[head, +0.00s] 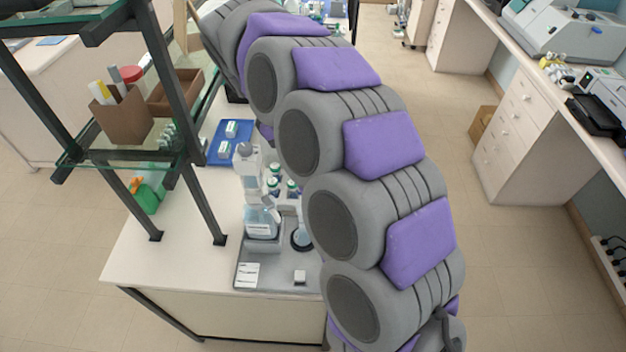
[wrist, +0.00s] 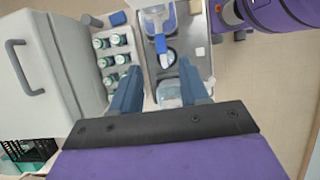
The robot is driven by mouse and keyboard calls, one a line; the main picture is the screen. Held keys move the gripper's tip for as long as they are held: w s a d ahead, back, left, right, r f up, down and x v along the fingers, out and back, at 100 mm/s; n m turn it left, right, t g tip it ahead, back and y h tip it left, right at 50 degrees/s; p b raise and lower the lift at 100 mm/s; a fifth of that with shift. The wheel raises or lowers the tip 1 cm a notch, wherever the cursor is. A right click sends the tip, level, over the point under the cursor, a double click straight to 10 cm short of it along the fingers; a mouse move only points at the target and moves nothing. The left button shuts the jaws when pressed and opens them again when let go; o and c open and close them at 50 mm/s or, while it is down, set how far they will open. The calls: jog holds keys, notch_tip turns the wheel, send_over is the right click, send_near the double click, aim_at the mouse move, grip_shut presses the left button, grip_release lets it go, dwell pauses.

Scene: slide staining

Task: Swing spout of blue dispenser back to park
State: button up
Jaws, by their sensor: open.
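In the wrist view, the blue dispenser (wrist: 154,19) stands at the top of a grey tray (wrist: 192,38). Its blue spout (wrist: 161,45) points down the picture, over or beside a round dark-rimmed dish (wrist: 168,58). My gripper (wrist: 160,74) is open and empty, its two blue fingers apart below the dish in the picture. A pale clear vessel (wrist: 170,94) shows between the fingers. In the head view, a clear dispenser with blue liquid (head: 262,222) stands on the tray, but I cannot tell if it is the same one. My arm hides my gripper there.
Several green-capped bottles (wrist: 108,61) stand in a white rack left of the tray. A white cabinet with a handle (wrist: 45,65) stands farther left. In the head view, a glass-shelved rack (head: 130,150) stands left on the bench, and a blue tray (head: 215,152) lies behind.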

jog(key=x, duration=0.5)
jog(key=shift+d+f+b, duration=0.1)
jog(key=shift+d+b, duration=0.15)
jog(key=shift+b, duration=0.15)
notch_tip(320, 180, down, 4)
jog(key=shift+a+f+b, duration=0.15)
jog(key=shift+f+b, duration=0.05)
jog(key=shift+b, duration=0.15)
jog(key=shift+d+f, duration=0.2)
jog(key=shift+d, duration=0.85)
jog(key=shift+c, duration=0.8)
jog(key=shift+a, duration=0.7)
jog(key=c, duration=0.5)
jog(key=shift+c, duration=0.5)
jog(key=shift+d, duration=0.4)
grip_shut()
jog(key=shift+a, duration=0.1)
